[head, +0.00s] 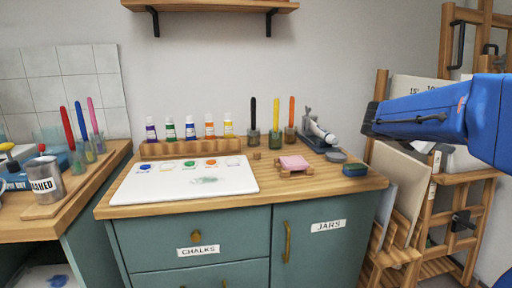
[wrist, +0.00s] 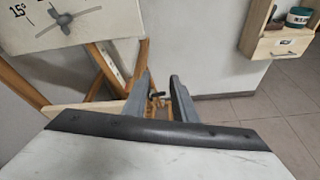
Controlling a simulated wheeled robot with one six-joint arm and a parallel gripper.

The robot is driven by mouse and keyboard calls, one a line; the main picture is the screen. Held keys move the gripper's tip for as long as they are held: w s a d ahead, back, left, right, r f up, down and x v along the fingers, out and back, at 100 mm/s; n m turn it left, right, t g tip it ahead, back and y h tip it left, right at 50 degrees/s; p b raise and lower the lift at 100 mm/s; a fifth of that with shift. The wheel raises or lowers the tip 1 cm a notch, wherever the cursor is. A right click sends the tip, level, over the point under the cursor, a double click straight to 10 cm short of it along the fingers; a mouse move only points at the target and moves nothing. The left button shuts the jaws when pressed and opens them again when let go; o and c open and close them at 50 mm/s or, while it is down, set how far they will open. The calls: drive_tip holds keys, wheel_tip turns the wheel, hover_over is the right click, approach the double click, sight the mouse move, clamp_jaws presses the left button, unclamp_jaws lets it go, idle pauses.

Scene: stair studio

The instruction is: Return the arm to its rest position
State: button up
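My blue arm (head: 430,112) reaches in from the right edge of the head view. It is raised above the right end of the worktop, in front of the wooden easel (head: 448,190). Its dark end points left; I cannot make out the fingers there. In the wrist view my gripper (wrist: 159,84) shows two grey fingers standing apart. Nothing is held between them; wall, floor and a bit of wooden frame show through the gap.
A shelf (head: 210,5) hangs above. The wrist view shows a wall cabinet (wrist: 278,36) at right.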

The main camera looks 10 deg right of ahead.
drive_tip(key=s+a+f+m+t+y, duration=0.1)
drive_tip(key=s+a+f+m+y, duration=0.3)
drive_tip(key=s+a+f, duration=0.3)
drive_tip(key=s+a+f+m+t+y, duration=0.1)
drive_tip(key=s+a+f+m+y, duration=0.4)
drive_tip(key=a, duration=1)
drive_tip(key=s+a+f+m+t+y, duration=0.1)
drive_tip(key=s+a+f+m+y, duration=0.4)
drive_tip(key=s+a+f, duration=0.5)
drive_tip(key=shift+s+a+f+m, duration=0.25)
drive_tip(key=shift+a+f+m, duration=0.35)
drive_tip(key=shift+f+m, duration=0.45)
drive_tip(key=shift+d+r, duration=0.1)
